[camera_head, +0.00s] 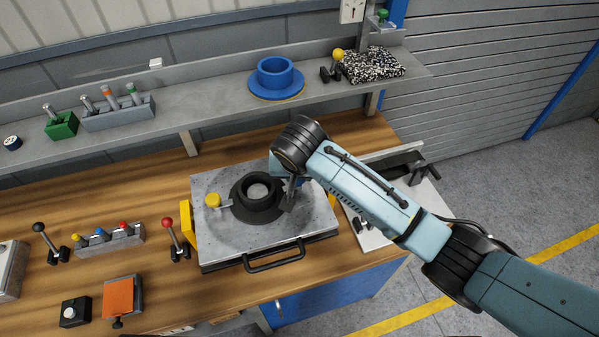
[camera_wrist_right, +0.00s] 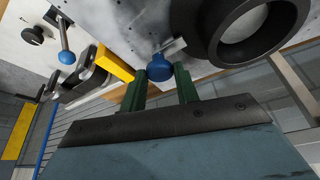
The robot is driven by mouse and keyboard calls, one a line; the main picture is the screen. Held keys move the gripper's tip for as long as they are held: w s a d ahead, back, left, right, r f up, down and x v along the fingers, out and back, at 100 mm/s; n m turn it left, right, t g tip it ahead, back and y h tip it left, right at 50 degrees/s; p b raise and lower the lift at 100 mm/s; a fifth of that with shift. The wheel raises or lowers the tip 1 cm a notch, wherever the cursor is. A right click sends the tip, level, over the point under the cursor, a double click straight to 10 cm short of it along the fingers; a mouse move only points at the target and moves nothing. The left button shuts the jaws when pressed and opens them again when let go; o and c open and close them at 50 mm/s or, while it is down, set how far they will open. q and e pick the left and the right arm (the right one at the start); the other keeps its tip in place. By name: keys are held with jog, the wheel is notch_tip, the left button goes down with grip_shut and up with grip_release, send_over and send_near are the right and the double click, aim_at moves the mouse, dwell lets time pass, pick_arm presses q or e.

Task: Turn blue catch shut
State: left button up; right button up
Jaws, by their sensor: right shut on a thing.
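The blue catch (camera_wrist_right: 159,67) is a round blue knob on a metal stem, on the grey pallet plate (camera_head: 226,179) close to a black ring (camera_head: 255,208). My right gripper (camera_wrist_right: 160,76) is shut on this knob, with one green finger on each side of it. In the head view my right gripper (camera_head: 291,190) is at the right side of the ring. My own arm and gripper hide most of the blue catch there. A yellow catch (camera_head: 212,200) sits at the left of the ring. My left gripper is in neither view.
A black handle (camera_head: 274,256) runs along the plate's front edge. A red-knobbed lever (camera_head: 168,224) stands to the left. A second pale panel with a blue-balled lever (camera_wrist_right: 67,56) lies beside the plate. A shelf with a blue flanged ring (camera_head: 275,77) runs behind.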

jog(key=shift+m, duration=0.6)
jog(key=o, duration=1)
jog(key=shift+c, duration=0.2)
